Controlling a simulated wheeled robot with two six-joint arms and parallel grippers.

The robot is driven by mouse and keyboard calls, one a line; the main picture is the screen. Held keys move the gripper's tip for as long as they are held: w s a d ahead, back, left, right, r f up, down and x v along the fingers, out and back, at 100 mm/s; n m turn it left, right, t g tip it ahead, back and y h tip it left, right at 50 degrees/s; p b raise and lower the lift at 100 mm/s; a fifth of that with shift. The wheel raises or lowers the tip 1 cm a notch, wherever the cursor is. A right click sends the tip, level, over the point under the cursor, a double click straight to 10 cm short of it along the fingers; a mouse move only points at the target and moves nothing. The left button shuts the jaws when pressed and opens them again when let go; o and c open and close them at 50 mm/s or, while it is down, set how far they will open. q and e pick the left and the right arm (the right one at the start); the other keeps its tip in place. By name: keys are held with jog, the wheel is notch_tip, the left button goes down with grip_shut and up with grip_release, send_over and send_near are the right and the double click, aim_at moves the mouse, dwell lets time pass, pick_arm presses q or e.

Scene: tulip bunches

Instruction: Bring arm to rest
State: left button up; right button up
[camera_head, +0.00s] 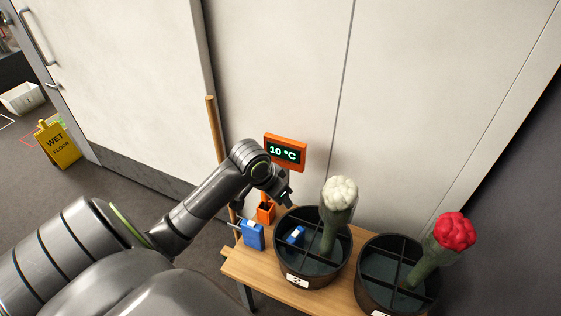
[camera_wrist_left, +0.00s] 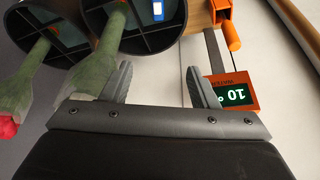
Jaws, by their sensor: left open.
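My left arm (camera_head: 195,210) reaches in from the left in the head view. My left gripper (camera_head: 286,196) hangs above the left-hand black bucket (camera_head: 312,279), near its back rim. In the left wrist view the gripper's fingers (camera_wrist_left: 158,80) are spread apart with nothing between them. White tulips (camera_head: 340,194) stand in the left-hand bucket, and red tulips (camera_head: 455,232) stand in the right-hand black bucket (camera_head: 375,302). My right gripper is in neither view.
The buckets stand on a wooden bench (camera_head: 265,273) by a pale wall. A blue box (camera_head: 253,236) sits at the bench's left end. A yellow wet-floor sign (camera_head: 58,146) stands at far left.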

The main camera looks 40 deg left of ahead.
pick_arm(q)
jog(key=s+d+f+n+y, duration=0.1)
jog(key=s+d+f, duration=0.15)
jog(key=s, duration=0.95)
jog(key=s+d+f+n+y, duration=0.1)
jog(key=s+f+y, duration=0.15)
jog(key=s, duration=0.85)
notch_tip(320, 180, down, 29)
jog(key=a+g+h+b, duration=0.2)
jog(key=s+d+f+g+b, duration=0.1)
jog(key=s+f+b, duration=0.1)
jog(key=s+f, duration=1.3)
jog(key=shift+d+f, duration=0.4)
jog(key=shift+f, duration=0.2)
